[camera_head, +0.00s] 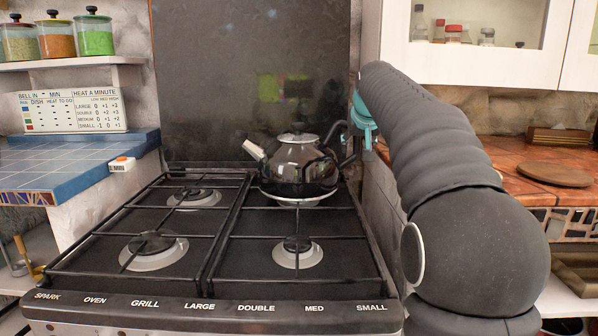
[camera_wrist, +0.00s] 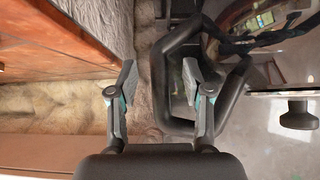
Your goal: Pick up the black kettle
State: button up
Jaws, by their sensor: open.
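The black kettle (camera_head: 296,170) stands upright on the back right burner of the stove, its spout to the left and its handle to the right. My gripper (camera_head: 352,150) is at the handle side of the kettle, partly hidden by my arm. In the wrist view, my gripper (camera_wrist: 159,72) is open. The outer bar of the kettle's black looped handle (camera_wrist: 158,88) appears between the two fingers, with no clear contact. The shiny kettle body (camera_wrist: 268,140) and its lid knob fill the right side of that view.
The stove (camera_head: 225,235) has several burners under black grates; the other burners are empty. A dark panel (camera_head: 235,90) rises behind it. A blue tiled counter (camera_head: 60,165) is at left. A brown tiled counter (camera_head: 515,180) with a round wooden board (camera_head: 555,175) is at right.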

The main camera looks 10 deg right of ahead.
jog(key=shift+x, duration=0.8)
grip_shut()
jog(key=shift+r, duration=0.15)
jog(key=shift+r, duration=0.15)
jog(key=shift+r, duration=1.75)
jog(key=shift+s+d+r, duration=0.1)
jog(key=shift+s+r, duration=0.05)
jog(key=shift+r, duration=0.15)
jog(key=s+d+r, duration=0.4)
jog(key=s+r, duration=0.2)
jog(key=s, duration=0.4)
jog(key=shift+s+r, duration=0.3)
